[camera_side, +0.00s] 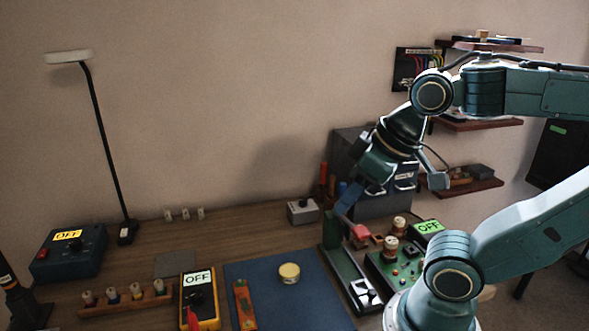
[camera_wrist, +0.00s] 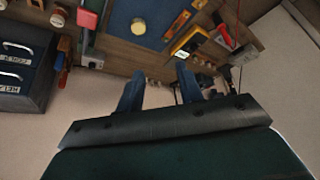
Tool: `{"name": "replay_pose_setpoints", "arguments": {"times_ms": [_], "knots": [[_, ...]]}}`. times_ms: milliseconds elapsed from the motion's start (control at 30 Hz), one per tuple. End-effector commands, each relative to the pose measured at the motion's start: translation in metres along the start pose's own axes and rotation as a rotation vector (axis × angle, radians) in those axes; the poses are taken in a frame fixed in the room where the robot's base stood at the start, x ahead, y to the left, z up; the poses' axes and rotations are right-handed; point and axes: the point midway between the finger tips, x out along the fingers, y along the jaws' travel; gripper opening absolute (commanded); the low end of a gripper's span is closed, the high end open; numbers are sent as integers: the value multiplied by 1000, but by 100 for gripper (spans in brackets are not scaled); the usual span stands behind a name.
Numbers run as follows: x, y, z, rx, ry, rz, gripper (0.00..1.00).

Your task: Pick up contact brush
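I cannot tell surely which thing is the contact brush. Red and blue upright handles (camera_side: 323,178) stand beside the grey drawer cabinet in the side view, their lower parts partly hidden. My gripper (camera_side: 350,203) is above the work table near the cabinet and a green stand (camera_side: 345,262) with a red block (camera_side: 360,232). In the wrist view my gripper (camera_wrist: 159,72) has its two blue fingers apart with nothing between them. The red block also shows in the wrist view (camera_wrist: 87,18), ahead and to the left of the fingers.
A blue mat (camera_side: 262,300) holds a round yellow-topped tin (camera_side: 289,273) and an orange bar (camera_side: 243,302). A yellow meter (camera_side: 200,300), a knob rack (camera_side: 125,300) and a blue box (camera_side: 70,250) stand left. A green knob panel (camera_side: 395,265) is right; the grey cabinet (camera_side: 372,190) is behind.

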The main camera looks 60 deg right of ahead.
Motion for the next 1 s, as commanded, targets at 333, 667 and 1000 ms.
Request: {"name": "replay_pose_setpoints", "arguments": {"times_ms": [333,667,1000], "knots": [[0,0,0,0,0,0,42],[1,1,-2,-4,-2,4,42],[24,25,-26,-74,-44,83,42]]}}
